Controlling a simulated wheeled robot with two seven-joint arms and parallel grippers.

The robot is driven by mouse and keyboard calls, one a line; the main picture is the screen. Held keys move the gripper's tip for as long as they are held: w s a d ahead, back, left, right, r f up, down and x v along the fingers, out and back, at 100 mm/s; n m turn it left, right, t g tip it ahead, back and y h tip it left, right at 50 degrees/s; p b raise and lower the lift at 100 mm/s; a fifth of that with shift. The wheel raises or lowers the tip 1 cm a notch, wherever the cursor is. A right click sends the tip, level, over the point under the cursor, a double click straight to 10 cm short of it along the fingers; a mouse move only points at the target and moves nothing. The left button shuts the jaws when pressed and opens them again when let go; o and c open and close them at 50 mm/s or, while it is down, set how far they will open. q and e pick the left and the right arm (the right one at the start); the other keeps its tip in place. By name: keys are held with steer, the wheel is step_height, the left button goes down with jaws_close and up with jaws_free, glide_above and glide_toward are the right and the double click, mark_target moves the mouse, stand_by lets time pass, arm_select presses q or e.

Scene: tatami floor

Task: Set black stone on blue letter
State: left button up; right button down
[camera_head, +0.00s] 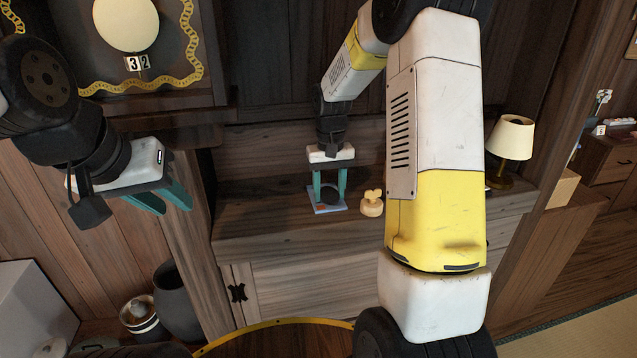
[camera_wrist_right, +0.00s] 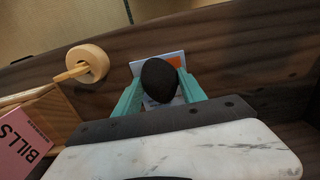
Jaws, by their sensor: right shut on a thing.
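The black stone (camera_wrist_right: 159,80) is a dark, rounded lump between the teal fingers of my right gripper (camera_wrist_right: 160,90), which is shut on it. The blue letter (camera_head: 327,208) is a small, flat blue piece with an orange patch on the wooden shelf, directly below the stone. In the head view, the right gripper (camera_head: 329,190) points down over the letter. My left gripper (camera_head: 163,203) is at the left, away from the shelf, with its fingers apart and empty.
A pale wooden stamp-like object (camera_head: 371,203) stands just right of the letter. A lamp (camera_head: 511,145) stands farther right on the shelf. A pink "BILLS" item (camera_wrist_right: 22,137) shows in the wrist view. The shelf left of the letter is clear.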

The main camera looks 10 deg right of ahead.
mark_target(329, 190)
steer(key=shift+f, duration=0.2)
steer(key=c, duration=0.7)
jaws_free()
steer(key=shift+o, duration=0.2)
steer(key=s+r+t, duration=0.1)
steer(key=s+r, duration=0.3)
steer(key=r, duration=1.2)
steer(key=s+a+r+t+y, duration=0.2)
steer(key=s+t, duration=0.3)
steer(key=s, duration=1.5)
steer(key=shift+s+r, duration=0.15)
steer(key=shift+a, duration=0.1)
